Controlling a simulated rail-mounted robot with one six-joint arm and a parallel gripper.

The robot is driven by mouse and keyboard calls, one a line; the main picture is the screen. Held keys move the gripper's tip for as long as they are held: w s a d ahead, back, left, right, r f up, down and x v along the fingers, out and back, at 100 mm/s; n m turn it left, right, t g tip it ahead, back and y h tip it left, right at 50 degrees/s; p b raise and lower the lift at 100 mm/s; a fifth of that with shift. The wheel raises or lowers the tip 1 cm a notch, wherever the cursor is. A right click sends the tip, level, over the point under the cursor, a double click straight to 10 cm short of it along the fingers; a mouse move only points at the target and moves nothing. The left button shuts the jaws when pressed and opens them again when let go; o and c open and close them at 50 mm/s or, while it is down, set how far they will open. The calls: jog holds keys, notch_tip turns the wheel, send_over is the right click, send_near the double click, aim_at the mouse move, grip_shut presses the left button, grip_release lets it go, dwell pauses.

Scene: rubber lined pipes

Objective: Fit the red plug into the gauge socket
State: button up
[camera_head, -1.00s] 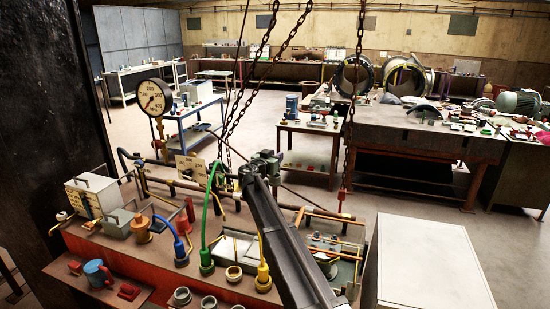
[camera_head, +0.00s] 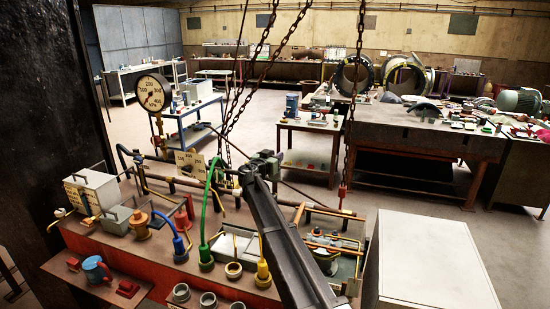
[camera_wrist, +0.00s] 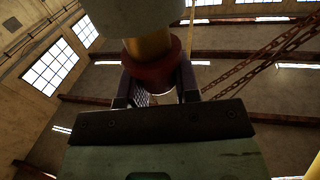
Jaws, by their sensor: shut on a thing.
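My gripper (camera_wrist: 153,88) is shut on the red plug (camera_wrist: 150,72), with one dark finger on each side of it in the wrist view. A brass stem (camera_wrist: 148,45) rises from the plug to a pale block (camera_wrist: 152,14) at the top edge. I cannot tell how the stem and the block join, or whether the block belongs to the gauge. In the head view my gripper (camera_head: 245,172) is small, at the bench's back pipework; the plug cannot be made out there. A round gauge (camera_head: 152,92) stands at the left. The gauge socket cannot be identified.
A square pale dial plate (camera_head: 190,163) is left of my gripper. Blue (camera_head: 181,257), green (camera_head: 205,257) and yellow (camera_head: 263,276) hose fittings stand on the bench. A chain (camera_head: 350,130) hangs at the right. A white cabinet (camera_head: 432,262) fills the right front.

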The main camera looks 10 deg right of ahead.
jog(key=shift+f+b, duration=0.85)
jog(key=shift+f, duration=0.05)
jog(key=o, duration=1)
jog(key=v, duration=1)
jog(key=shift+s+a, duration=0.25)
jog(key=shift+s, duration=0.05)
